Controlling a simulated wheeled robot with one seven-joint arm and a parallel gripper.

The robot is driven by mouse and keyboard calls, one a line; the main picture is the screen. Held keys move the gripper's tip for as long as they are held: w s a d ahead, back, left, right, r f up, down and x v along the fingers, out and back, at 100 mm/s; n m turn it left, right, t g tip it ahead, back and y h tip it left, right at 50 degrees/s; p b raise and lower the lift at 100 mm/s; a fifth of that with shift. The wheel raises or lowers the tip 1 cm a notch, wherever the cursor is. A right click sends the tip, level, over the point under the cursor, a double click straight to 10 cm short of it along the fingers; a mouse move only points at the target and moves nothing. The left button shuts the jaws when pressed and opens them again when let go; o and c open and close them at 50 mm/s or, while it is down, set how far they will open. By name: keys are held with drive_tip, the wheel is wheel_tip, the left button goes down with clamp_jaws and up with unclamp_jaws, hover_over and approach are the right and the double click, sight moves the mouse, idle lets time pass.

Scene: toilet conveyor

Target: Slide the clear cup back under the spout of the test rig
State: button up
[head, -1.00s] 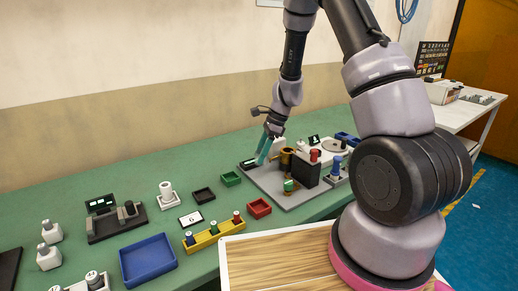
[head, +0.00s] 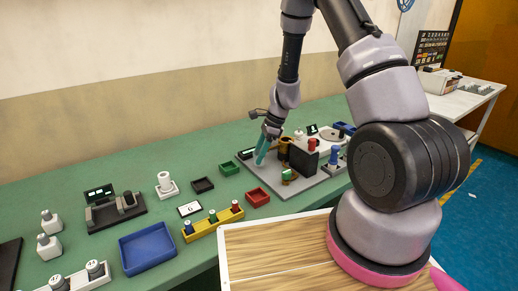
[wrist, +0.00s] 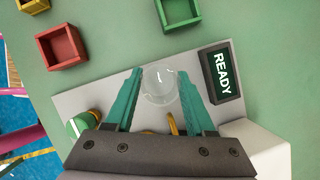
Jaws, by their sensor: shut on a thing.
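The clear cup (wrist: 160,82) shows in the wrist view between the teal fingers of my gripper (wrist: 160,84). My gripper is shut on it, over the grey base plate of the test rig (wrist: 80,100). In the head view my gripper (head: 262,152) is low at the left part of the rig (head: 285,188), beside a brass-coloured part (head: 284,147). The cup cannot be made out there. The spout is not clearly seen; a yellow part (wrist: 173,122) shows partly hidden behind my gripper in the wrist view.
A READY display (wrist: 221,72) stands close beside one finger. A black panel (head: 304,160) stands on the rig. Red (head: 257,198) and green (head: 229,168) trays sit to its left, with free table between.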

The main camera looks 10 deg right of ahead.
sight(271, 148)
wheel_tip(271, 148, down, 2)
drive_tip(key=shift+d, duration=0.1)
drive_tip(key=shift+w+d, duration=0.4)
drive_tip(key=shift+d, duration=0.45)
drive_tip(key=shift+w+d, duration=0.35)
drive_tip(key=shift+d, duration=0.5)
drive_tip(key=o, duration=1.4)
drive_tip(key=shift+f, duration=0.1)
